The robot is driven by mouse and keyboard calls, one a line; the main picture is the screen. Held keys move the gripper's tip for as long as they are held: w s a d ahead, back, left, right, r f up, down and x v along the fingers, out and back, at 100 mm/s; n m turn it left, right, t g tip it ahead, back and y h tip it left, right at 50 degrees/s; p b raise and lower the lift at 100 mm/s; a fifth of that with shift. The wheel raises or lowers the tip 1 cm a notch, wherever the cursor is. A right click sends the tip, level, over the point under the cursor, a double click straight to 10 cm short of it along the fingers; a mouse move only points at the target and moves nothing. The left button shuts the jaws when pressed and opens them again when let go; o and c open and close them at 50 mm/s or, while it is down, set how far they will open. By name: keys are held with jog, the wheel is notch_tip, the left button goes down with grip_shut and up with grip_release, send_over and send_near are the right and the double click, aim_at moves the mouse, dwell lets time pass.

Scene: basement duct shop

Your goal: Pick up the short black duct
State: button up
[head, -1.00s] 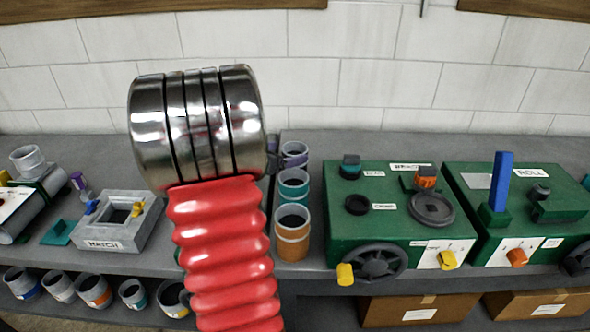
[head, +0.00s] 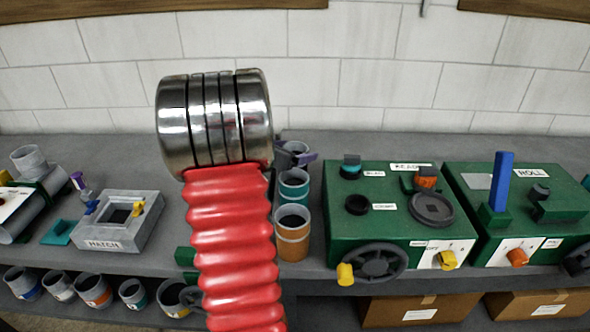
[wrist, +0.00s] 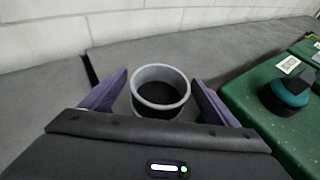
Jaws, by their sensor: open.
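My gripper (wrist: 160,77) is open. In the wrist view its two purple fingers stand either side of a short round duct (wrist: 160,72) with a grey rim and dark inside. The fingers look apart from its sides. In the head view that duct (head: 290,147) is the rearmost of a short row, partly hidden by my gripper and arm. I cannot see a band on it. A low black ring (head: 357,204) sits on the green machine; I cannot tell if it is a loose duct or a machine part.
A teal-banded duct (head: 294,186) and an orange-banded duct (head: 292,238) stand in front in the row. The green machine (head: 400,225) is close on the right. A grey MATCH block (head: 110,232) sits at left. Open bench lies behind the row.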

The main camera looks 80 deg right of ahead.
jog(key=shift+c, duration=0.2)
jog(key=c, duration=1.6)
jog(key=shift+o, duration=0.2)
jog(key=shift+r, duration=0.15)
notch_tip(320, 180, up, 10)
